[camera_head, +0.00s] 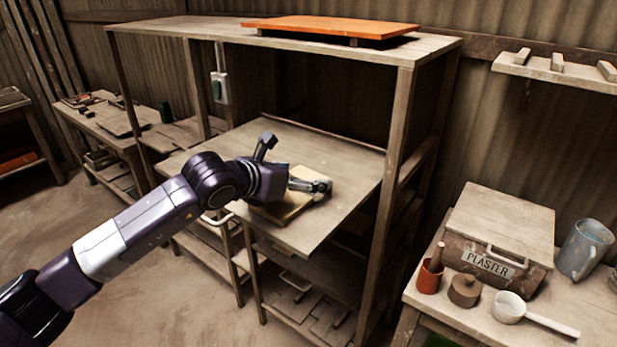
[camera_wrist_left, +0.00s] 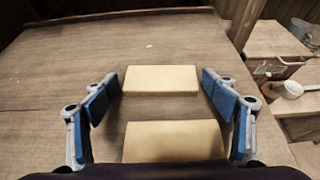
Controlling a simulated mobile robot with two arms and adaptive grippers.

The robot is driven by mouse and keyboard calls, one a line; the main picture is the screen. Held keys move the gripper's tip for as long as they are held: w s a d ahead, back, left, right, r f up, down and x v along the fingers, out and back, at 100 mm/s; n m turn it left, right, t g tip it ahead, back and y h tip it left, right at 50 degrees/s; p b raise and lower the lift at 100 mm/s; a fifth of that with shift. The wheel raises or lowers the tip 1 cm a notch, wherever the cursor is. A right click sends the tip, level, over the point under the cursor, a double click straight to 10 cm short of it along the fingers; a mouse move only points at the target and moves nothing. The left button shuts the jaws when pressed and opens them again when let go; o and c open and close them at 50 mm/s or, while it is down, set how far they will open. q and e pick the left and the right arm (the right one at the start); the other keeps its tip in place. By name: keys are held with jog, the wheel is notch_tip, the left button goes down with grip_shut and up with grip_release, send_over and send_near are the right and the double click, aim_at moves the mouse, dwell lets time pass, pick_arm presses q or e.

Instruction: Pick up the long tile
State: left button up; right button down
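Two pale cream tiles lie on the wooden shelf board. In the left wrist view the farther tile (camera_wrist_left: 160,80) lies between the fingertips, and the nearer tile (camera_wrist_left: 172,141) is closer to the palm, its near edge cut off by my gripper body. I cannot tell for certain which is the long tile. My left gripper (camera_head: 311,185) is open over the tiles, with blue pads on either side and gaps to the farther tile. My right gripper is not in view.
The shelf board (camera_head: 335,150) is bare around the tiles, inside a wooden rack with a post (camera_head: 389,170) at right. An orange board (camera_head: 330,27) lies on top. A plaster box (camera_head: 500,225), red pot (camera_head: 429,277) and white ladle (camera_head: 508,307) stand on the right table.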

pick_arm(q)
jog(key=c, duration=0.8)
jog(key=shift+c, duration=0.3)
jog(key=shift+r, duration=0.15)
